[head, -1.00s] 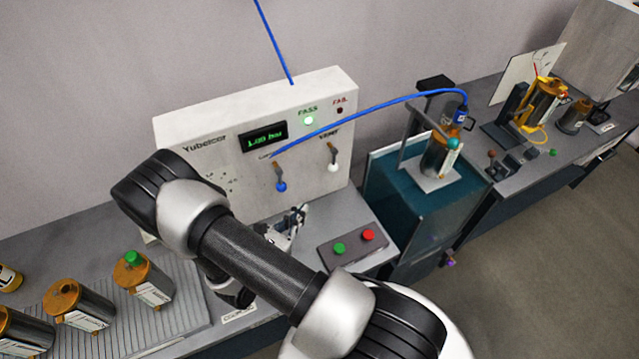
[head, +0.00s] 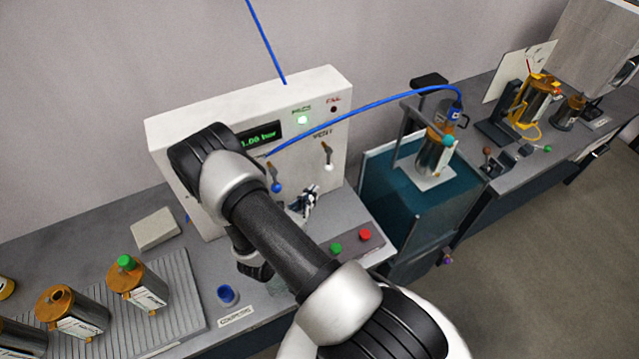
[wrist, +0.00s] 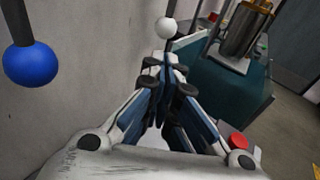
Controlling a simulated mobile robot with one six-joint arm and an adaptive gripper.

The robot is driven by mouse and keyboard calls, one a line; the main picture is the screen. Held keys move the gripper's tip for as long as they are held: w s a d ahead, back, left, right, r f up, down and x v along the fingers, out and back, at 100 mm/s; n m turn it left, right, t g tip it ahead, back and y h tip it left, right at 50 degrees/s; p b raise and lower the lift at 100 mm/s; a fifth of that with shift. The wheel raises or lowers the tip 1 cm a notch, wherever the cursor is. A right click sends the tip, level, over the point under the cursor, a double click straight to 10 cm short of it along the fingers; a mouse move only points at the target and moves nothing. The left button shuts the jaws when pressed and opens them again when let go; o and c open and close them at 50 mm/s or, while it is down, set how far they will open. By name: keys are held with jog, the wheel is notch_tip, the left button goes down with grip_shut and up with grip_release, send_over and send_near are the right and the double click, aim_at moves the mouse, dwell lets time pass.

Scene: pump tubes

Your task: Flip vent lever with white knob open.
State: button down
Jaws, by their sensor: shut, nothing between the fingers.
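The vent lever with the white knob (head: 328,166) hangs down from its pivot under the VENT label on the front of the white panel (head: 230,108). In the wrist view the white knob (wrist: 166,28) shows just beyond my fingertips. My gripper (head: 308,196) is in front of the panel, below and a little left of the white knob; in the wrist view its fingers (wrist: 165,68) are shut together and hold nothing. A gap shows between gripper and knob in the head view; contact cannot be told in the wrist view. The blue-knobbed lever (head: 277,187) hangs to the left.
A green button (head: 336,248) and a red button (head: 365,235) sit below the panel. A blue hose (head: 350,112) arches right to a canister above the teal tank (head: 385,190). Several brass-topped canisters (head: 137,285) stand at the left.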

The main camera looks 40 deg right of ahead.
aim_at(327, 167)
jog(key=shift+r+x, duration=0.2)
jog(key=shift+x, duration=0.65)
jog(key=shift+r+x, duration=0.2)
jog(key=shift+x, duration=0.65)
jog(key=shift+r+x, duration=0.2)
jog(key=shift+x, duration=0.65)
jog(key=shift+w+f+b, duration=0.1)
jog(key=shift+w+b, duration=0.05)
jog(key=shift+b, duration=0.25)
